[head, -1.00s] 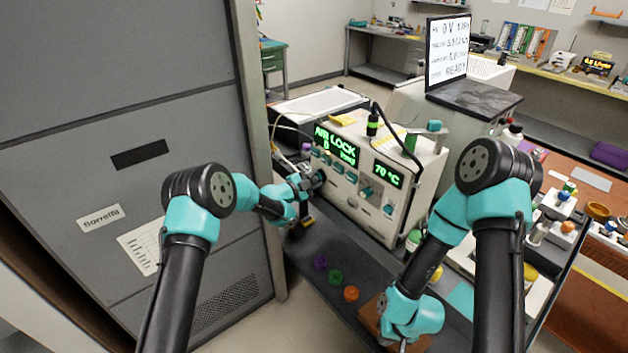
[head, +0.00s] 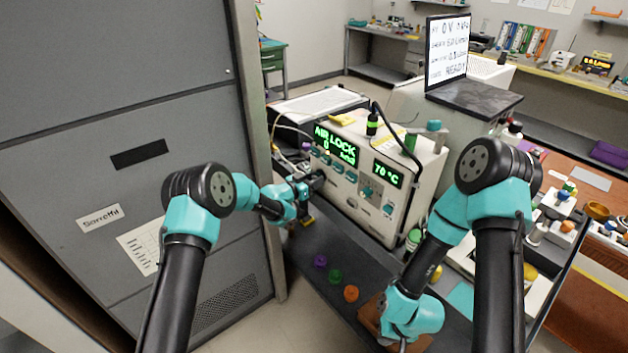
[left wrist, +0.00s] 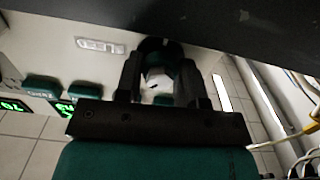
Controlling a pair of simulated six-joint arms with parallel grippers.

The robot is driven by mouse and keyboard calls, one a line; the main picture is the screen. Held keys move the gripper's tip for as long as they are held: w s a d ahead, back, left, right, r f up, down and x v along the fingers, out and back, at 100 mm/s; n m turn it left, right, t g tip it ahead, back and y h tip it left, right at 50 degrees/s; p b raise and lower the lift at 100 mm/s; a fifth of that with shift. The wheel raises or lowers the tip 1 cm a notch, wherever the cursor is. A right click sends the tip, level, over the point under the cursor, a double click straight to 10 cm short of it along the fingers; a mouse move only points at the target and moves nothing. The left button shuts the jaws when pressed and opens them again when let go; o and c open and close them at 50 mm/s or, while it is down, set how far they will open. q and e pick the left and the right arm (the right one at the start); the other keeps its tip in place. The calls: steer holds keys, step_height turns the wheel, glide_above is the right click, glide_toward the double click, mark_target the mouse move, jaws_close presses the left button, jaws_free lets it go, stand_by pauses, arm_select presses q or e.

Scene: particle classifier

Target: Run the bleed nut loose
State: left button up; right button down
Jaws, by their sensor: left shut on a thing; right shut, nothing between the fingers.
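The particle classifier (head: 405,222) is a cream box with green displays reading AIR LOCK and 70 °C. My left gripper (head: 316,182) is at the lower left end of its front. In the left wrist view, the left fingers (left wrist: 160,75) are shut around a small round teal and white part, which I take as the bleed nut (left wrist: 158,76). The fingers hide its sides, and the gripper hides it in the head view. My right gripper (head: 402,344) is low at the front, by a brown block (head: 372,318), shut and empty; its tips are mostly hidden.
Purple (head: 320,262), green (head: 335,276) and orange (head: 351,293) caps lie on the dark bench top (head: 312,243) before the classifier. A tall grey cabinet (head: 130,110) stands close to my left arm. A laptop (head: 462,92) stands behind.

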arm_select(q)
steer(key=shift+d+r+n, duration=0.1)
steer(key=shift+r+n, duration=0.05)
steer(key=shift+n, duration=1.15)
steer(key=o, duration=0.9)
steer(key=v, duration=1.7)
steer(key=shift+s, duration=0.1)
